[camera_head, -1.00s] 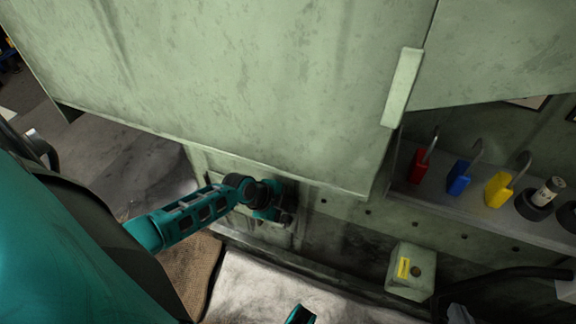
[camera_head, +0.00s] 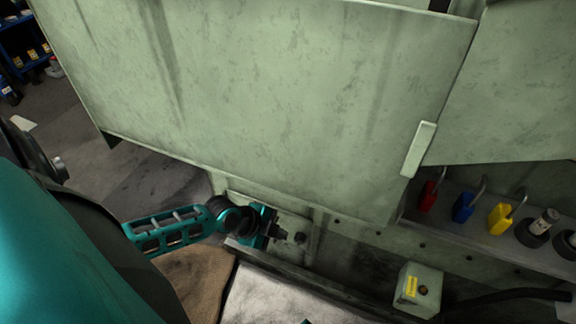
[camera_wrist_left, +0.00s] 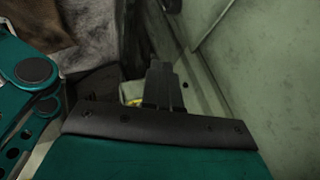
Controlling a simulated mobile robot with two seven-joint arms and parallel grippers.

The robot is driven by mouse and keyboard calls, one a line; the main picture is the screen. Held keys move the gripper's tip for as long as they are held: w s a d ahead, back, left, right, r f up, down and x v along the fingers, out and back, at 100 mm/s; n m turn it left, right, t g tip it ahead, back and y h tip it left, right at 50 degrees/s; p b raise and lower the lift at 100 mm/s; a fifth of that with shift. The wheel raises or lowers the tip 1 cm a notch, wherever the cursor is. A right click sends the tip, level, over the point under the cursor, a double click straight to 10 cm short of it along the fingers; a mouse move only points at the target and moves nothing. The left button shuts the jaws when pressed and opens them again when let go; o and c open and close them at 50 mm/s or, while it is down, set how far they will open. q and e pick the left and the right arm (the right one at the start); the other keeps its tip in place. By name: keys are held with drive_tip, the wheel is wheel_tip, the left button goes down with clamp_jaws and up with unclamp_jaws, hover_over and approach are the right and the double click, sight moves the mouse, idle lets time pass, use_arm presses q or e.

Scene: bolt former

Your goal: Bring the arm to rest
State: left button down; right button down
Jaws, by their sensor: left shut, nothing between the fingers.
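My left arm, teal and black, comes in from the left in the head view. My left gripper (camera_head: 286,236) is below the lower edge of the large pale green machine door (camera_head: 270,90), in front of the machine's lower panel. Its fingers are shut with nothing between them. In the left wrist view the dark fingers (camera_wrist_left: 163,86) point away from the camera, close together, with the green machine wall on their right. My right gripper cannot be made out; only a small teal bit shows at the bottom edge of the head view.
A brown mat (camera_head: 196,280) and a pale mat (camera_head: 265,297) lie at the bottom. Open grey floor is at left.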

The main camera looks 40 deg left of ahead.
use_arm(q)
drive_tip(key=shift+s+a+r, duration=0.1)
drive_tip(key=shift+s+r, duration=0.1)
drive_tip(key=shift+r, duration=0.05)
use_arm(e)
drive_tip(key=shift+r, duration=0.1)
